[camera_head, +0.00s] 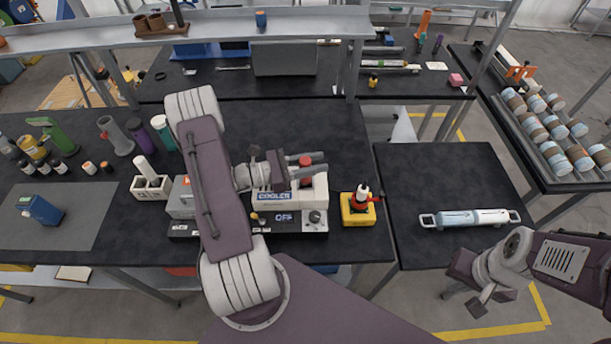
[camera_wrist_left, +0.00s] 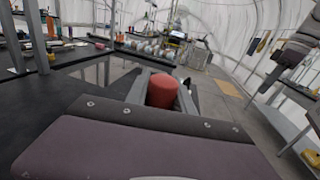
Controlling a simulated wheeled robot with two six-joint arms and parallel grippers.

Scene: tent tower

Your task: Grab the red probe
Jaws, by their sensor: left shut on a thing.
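The red probe (camera_head: 305,160) shows as a red round top between the fingers of my left gripper (camera_head: 308,168), over the box labelled COOLER (camera_head: 276,202). In the left wrist view the red probe (camera_wrist_left: 162,91) stands between the two grey fingers, which are shut on it. Its lower part is hidden, so I cannot tell whether it is still seated in the cooler. My right gripper (camera_head: 468,277) hangs low in front of the right table, apart from everything. Its fingers are too unclear to tell open or shut.
The cooler's front panel reads OFF (camera_head: 284,217). A yellow box (camera_head: 357,210) with a red and white fitting stands just right of it. A clear cylinder with handles (camera_head: 470,218) lies on the right table. A white holder (camera_head: 151,187) stands left of the cooler. A shelf (camera_head: 215,27) spans the back.

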